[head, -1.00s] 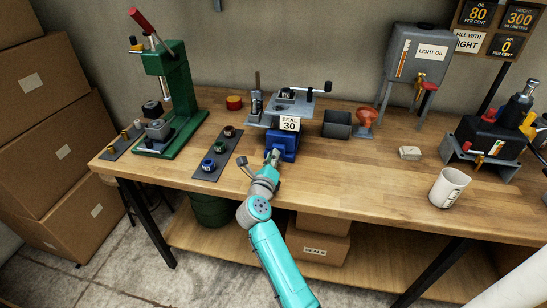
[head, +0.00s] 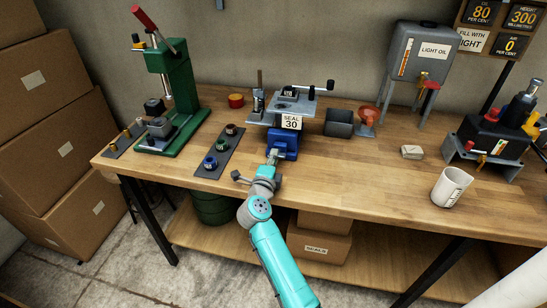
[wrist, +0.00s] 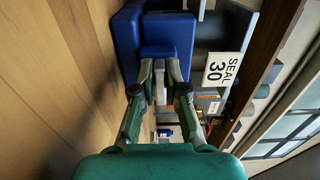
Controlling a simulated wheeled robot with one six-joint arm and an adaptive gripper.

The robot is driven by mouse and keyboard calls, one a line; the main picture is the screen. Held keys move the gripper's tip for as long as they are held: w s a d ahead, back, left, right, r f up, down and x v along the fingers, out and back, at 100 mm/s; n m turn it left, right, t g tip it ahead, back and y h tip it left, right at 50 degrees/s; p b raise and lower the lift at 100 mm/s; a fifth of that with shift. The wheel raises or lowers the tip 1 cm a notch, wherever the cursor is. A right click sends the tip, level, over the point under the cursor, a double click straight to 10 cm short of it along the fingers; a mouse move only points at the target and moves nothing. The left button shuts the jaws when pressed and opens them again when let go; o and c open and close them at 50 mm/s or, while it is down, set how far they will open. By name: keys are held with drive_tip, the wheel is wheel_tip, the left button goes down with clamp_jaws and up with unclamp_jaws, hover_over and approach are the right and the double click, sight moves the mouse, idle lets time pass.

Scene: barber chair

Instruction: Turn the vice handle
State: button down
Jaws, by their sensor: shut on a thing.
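The blue vice (head: 284,143) stands at the front edge of the bench, below a grey plate (head: 303,105) and a white SEAL 30 tag (head: 291,122). My gripper (head: 273,155) reaches its front from below in the head view. In the wrist view, my gripper (wrist: 166,68) has its fingertips close together against the front of the blue vice (wrist: 165,35). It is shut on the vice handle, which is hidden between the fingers. The SEAL 30 tag (wrist: 223,69) is to the right there.
A dark strip with several coloured rings (head: 219,152) lies left of the vice. A green press (head: 172,90) stands further left. A grey bin (head: 339,123) and an orange-knobbed stamp (head: 366,120) are to the right. A white cup (head: 451,186) stands on mostly clear bench at right.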

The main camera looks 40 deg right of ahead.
drive_tip(key=shift+f+n, duration=0.1)
drive_tip(key=shift+n, duration=0.3)
drive_tip(key=c, duration=1.2)
unclamp_jaws()
drive_tip(key=shift+a, duration=0.1)
drive_tip(key=v, duration=1.2)
